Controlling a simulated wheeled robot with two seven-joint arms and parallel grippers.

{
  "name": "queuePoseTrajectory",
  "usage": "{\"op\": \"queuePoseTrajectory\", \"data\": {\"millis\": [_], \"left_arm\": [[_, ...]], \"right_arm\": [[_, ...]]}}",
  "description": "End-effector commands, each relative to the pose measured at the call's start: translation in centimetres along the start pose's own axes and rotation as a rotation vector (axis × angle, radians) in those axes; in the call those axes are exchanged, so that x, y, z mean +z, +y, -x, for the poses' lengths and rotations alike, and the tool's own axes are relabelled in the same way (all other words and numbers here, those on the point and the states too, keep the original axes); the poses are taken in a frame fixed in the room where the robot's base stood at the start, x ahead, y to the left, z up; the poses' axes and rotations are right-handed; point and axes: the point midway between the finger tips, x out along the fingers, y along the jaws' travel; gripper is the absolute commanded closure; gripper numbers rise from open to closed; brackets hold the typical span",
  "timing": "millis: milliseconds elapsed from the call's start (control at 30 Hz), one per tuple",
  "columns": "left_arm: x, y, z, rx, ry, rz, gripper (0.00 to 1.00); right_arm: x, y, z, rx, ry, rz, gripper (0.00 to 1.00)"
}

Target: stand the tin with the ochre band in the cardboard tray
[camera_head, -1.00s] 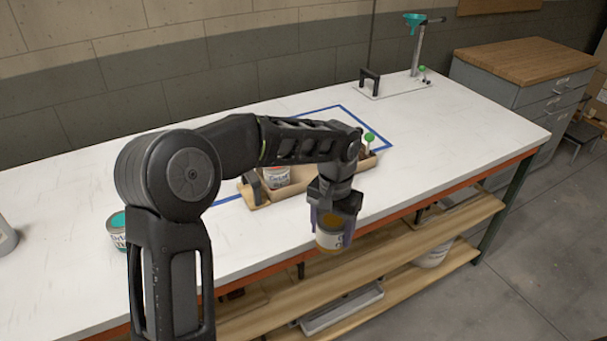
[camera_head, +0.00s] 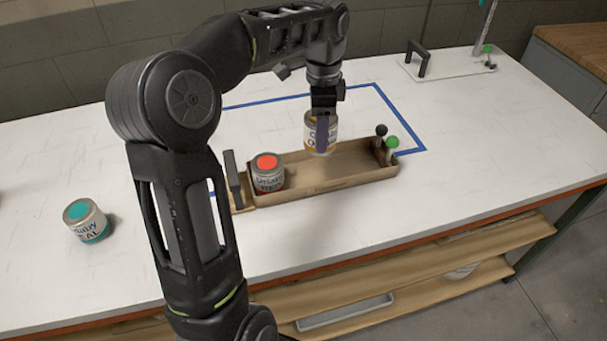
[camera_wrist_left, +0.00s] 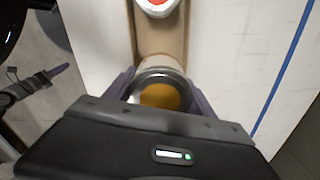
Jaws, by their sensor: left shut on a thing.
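My left gripper (camera_head: 324,112) points down and is shut on the tin with the ochre band (camera_head: 313,138). A tin with a red lid (camera_head: 267,174) stands in the tray's left end. My right gripper (camera_wrist_left: 45,80) shows small at the left wrist view's left edge; its opening is unclear.
A teal-lidded tin (camera_head: 86,220) stands on the white bench at left. A black handle (camera_head: 233,180) rises at the tray's left end, and green and black knobs (camera_head: 391,143) at its right end. Blue tape (camera_head: 410,118) marks the bench around the tray.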

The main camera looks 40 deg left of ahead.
Motion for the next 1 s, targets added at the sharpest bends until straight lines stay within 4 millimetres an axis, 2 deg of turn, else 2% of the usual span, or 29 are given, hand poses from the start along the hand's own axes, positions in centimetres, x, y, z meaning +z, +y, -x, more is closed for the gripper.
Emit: {"op": "queuePoseTrajectory", "data": {"millis": [167, 400, 500, 833, 1000], "left_arm": [[0.0, 0.0, -1.0, 0.002, -0.001, 0.001, 0.83], [0.0, 0.1, -5.2, 0.003, -0.001, 0.002, 0.83], [0.0, 0.0, -6.2, 0.001, -0.001, 0.001, 0.83], [-0.1, 0.0, -6.5, 0.0, 0.0, 0.001, 0.83], [0.0, 0.1, -8.5, 0.004, -0.001, 0.001, 0.83]], "right_arm": [[0.0, 0.0, 0.1, 0.0, 0.001, 0.0, 0.64], [-0.1, -0.1, 0.3, 0.0, 0.001, 0.0, 0.64], [-0.1, -0.2, 0.4, 0.0, 0.001, 0.0, 0.64], [-0.1, -0.2, 0.4, 0.0, 0.001, 0.0, 0.64], [-0.1, -0.2, 0.6, 0.0, 0.001, 0.0, 0.64]]}}
